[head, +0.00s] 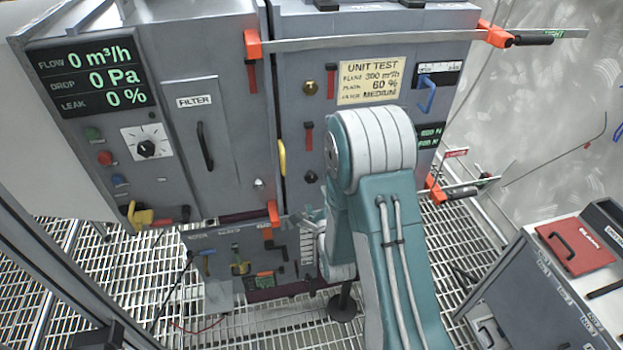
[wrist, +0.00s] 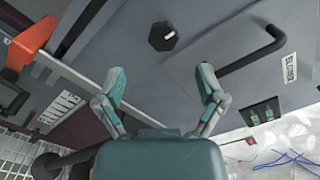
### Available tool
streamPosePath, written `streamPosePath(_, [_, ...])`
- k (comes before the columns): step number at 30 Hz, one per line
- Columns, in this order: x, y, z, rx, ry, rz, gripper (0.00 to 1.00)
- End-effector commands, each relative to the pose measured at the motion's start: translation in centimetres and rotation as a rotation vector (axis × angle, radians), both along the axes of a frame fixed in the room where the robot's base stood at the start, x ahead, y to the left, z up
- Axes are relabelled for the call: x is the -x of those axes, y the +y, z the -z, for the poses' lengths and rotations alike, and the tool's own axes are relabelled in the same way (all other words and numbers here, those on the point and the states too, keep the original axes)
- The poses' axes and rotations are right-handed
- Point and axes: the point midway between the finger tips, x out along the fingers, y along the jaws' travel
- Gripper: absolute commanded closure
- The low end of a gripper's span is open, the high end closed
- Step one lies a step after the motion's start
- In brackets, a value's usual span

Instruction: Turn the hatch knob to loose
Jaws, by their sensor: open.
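A black hexagonal knob (wrist: 163,36) with a white pointer mark sits on a grey panel at the top middle of the wrist view. My gripper (wrist: 161,78) is open and empty, its two fingers spread apart below the knob in that picture. The knob is not between the fingertips, and whether they touch the panel cannot be told. In the head view my gripper is mostly hidden behind my arm. A dark round knob (head: 310,177) shows on the right cabinet there; I cannot tell whether it is the same knob. No loose or tight marking is readable beside the knob.
A black bar handle (wrist: 252,52) stands out right of the knob, beside a label (wrist: 290,68). An orange clamp (wrist: 35,45) lies at the left. In the head view, a tool board (head: 225,265) hangs low, and a grey box with a red lid (head: 575,247) stands right.

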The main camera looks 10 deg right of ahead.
Motion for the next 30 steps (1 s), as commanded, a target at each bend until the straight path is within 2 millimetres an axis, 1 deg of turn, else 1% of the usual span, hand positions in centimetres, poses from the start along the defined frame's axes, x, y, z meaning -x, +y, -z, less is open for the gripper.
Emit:
streamPosePath(1, [-1.0, -0.1, 0.0, 0.000, -0.003, 0.001, 0.11])
streamPosePath(6, [-4.2, -0.2, 0.0, 0.000, -0.002, 0.001, 0.11])
streamPosePath(9, [-5.9, -0.2, 0.0, 0.001, -0.001, 0.002, 0.11])
streamPosePath(12, [-7.1, -0.1, 0.0, 0.002, 0.000, 0.001, 0.11])
streamPosePath(16, [-7.9, -0.1, 0.0, 0.002, 0.001, 0.001, 0.11])
streamPosePath(24, [-8.1, -0.1, 0.0, 0.002, 0.002, 0.001, 0.11])
streamPosePath(25, [-8.1, -0.1, 0.0, 0.002, 0.002, 0.001, 0.20])
streamPosePath(26, [-8.1, -0.1, 0.0, 0.002, 0.001, 0.002, 0.34])
streamPosePath(27, [-8.1, -0.1, 0.0, 0.002, 0.001, 0.002, 0.52])
streamPosePath(29, [-8.1, -0.1, 0.0, 0.002, 0.001, 0.002, 0.78])
streamPosePath(30, [-8.1, -0.1, 0.0, 0.002, 0.002, 0.001, 0.94])
